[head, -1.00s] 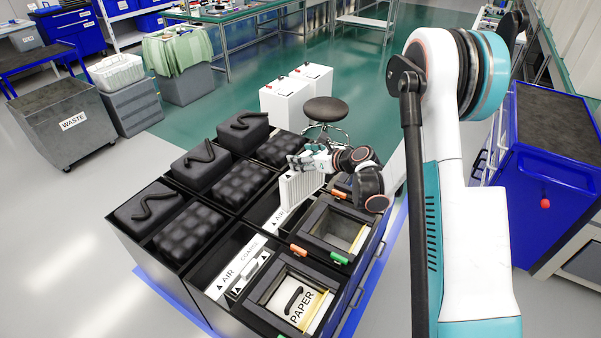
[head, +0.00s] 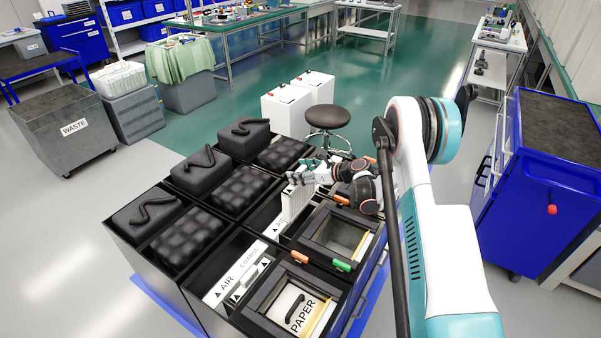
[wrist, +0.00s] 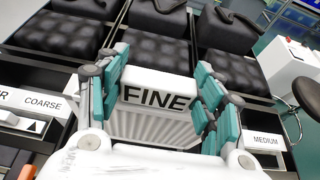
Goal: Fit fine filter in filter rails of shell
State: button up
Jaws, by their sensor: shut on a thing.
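My gripper (head: 303,178) is shut on the fine filter (head: 294,203), a white pleated block held upright by its upper part. In the wrist view, the teal fingers of my gripper (wrist: 160,82) stand on both sides of the filter (wrist: 155,98), which reads FINE. In the head view the filter is over the narrow slot of the middle bay of the black shell (head: 190,290), beside a white AIR label (head: 279,222). The filter's lower edge and the rails are hidden, so I cannot tell whether they touch.
A COARSE label (wrist: 42,103) and a MEDIUM label (wrist: 266,140) flank the filter. Black quilted blocks (head: 188,233) fill the bays on the left. A framed opening with a PAPER panel (head: 297,308) is in front. A stool (head: 327,118) and white boxes (head: 298,103) stand behind.

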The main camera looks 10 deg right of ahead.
aim_at(300, 189)
notch_tip(300, 189, down, 3)
jog(key=b, duration=0.2)
jog(key=shift+f+b, duration=0.15)
jog(key=shift+b, duration=0.25)
jog(key=shift+f, duration=1.55)
dwell(1.9)
jog(key=shift+d, duration=0.1)
dwell(2.4)
